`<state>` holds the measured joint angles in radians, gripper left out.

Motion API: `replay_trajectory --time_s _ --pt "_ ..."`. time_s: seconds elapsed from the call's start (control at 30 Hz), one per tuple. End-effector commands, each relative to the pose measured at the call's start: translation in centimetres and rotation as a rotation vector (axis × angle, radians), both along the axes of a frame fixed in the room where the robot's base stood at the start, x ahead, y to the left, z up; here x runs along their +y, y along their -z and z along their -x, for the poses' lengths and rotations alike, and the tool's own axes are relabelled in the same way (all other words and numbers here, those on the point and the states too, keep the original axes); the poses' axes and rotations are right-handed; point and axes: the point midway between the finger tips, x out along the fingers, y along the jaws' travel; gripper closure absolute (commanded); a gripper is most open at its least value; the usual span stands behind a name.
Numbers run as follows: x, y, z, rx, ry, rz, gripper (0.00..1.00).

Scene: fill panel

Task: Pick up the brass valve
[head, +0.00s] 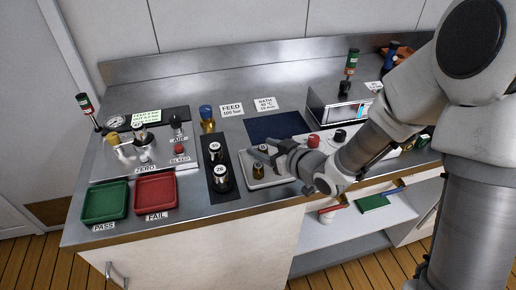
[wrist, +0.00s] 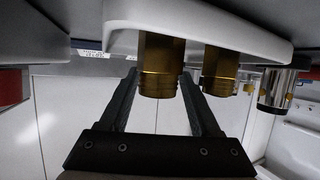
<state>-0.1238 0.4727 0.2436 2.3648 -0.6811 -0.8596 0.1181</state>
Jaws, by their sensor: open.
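In the head view, a small brass piece (head: 258,169) stands in the pale tray (head: 268,182), with another dark-topped piece (head: 263,149) behind it. I cannot tell which is the brass valve. My gripper (head: 277,155) is low over the tray, beside these pieces. The wrist view seems inverted, with the tray (wrist: 220,28) along the top. My gripper (wrist: 165,76) is open there, its two fingers reaching toward a brass cylinder (wrist: 161,68) that shows between them. A second brass cylinder (wrist: 219,72) is just right of it. Whether either finger touches is not clear.
A blue-capped brass fitting (head: 207,121) stands farther back. Two steel cylinders labelled 35 (head: 215,149) and 26 (head: 221,178) stand left of the tray. A green tray (head: 105,202) and a red tray (head: 156,195) lie at the front left. A dark blue mat (head: 276,126) behind is clear.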

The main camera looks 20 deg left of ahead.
Motion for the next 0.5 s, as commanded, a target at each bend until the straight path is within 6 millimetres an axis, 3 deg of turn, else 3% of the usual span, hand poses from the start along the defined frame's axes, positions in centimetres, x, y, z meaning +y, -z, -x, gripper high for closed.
replay_trajectory --time_s 0.4,0.5 --pt "-0.28 0.3 0.18 0.001 0.0 0.001 0.36" --pt "-0.27 0.29 0.17 0.001 0.0 0.001 0.54"
